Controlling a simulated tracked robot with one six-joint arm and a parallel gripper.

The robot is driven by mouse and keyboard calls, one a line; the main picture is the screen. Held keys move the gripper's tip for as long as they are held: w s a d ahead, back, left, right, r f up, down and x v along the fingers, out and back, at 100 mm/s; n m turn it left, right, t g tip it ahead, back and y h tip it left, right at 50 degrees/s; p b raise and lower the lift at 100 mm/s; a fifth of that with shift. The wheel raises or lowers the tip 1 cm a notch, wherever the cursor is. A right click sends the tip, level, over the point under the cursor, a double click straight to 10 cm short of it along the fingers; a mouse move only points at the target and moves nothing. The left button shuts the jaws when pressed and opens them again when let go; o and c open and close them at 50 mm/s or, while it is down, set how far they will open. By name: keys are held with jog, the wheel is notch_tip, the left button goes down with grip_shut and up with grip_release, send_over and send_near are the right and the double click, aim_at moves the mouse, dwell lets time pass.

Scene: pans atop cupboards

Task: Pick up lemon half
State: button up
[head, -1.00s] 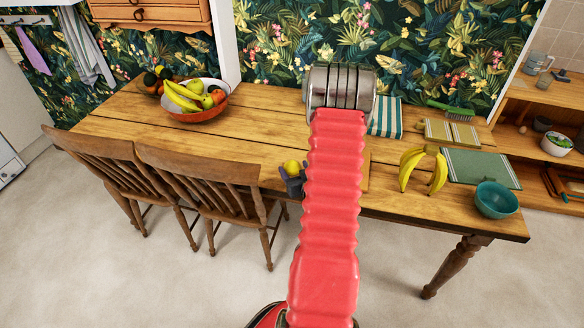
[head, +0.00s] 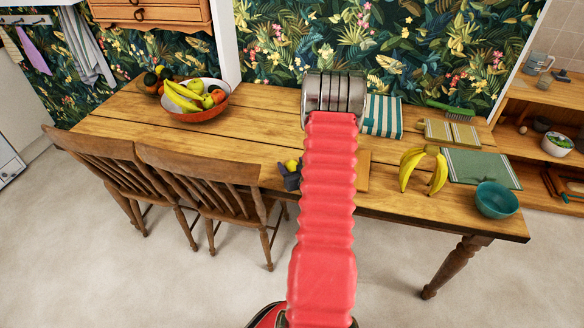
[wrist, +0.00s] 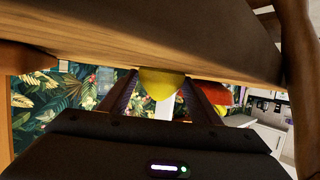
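The yellow lemon half (head: 291,164) shows just above my dark gripper (head: 290,177) in the head view, by the table's front edge. In the wrist view the rounded yellow side of the lemon half (wrist: 160,85) sits between the two finger ends of my gripper (wrist: 162,90). Both finger ends lie close against its sides, and the gripper looks shut on it. The lemon half overlaps the wooden edge behind it in that view. Its cut face is hidden.
A wooden table (head: 250,140) fills the middle. A chopping board (head: 362,178) is partly hidden by my arm. Bananas (head: 423,168), a teal bowl (head: 495,200) and a striped cloth (head: 383,115) stand right of it. Wooden chairs (head: 190,180) stand at the front left.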

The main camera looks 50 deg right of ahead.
aim_at(292, 162)
jog(key=c, duration=0.9)
jog(key=shift+r, duration=0.15)
jog(key=shift+r, duration=4.85)
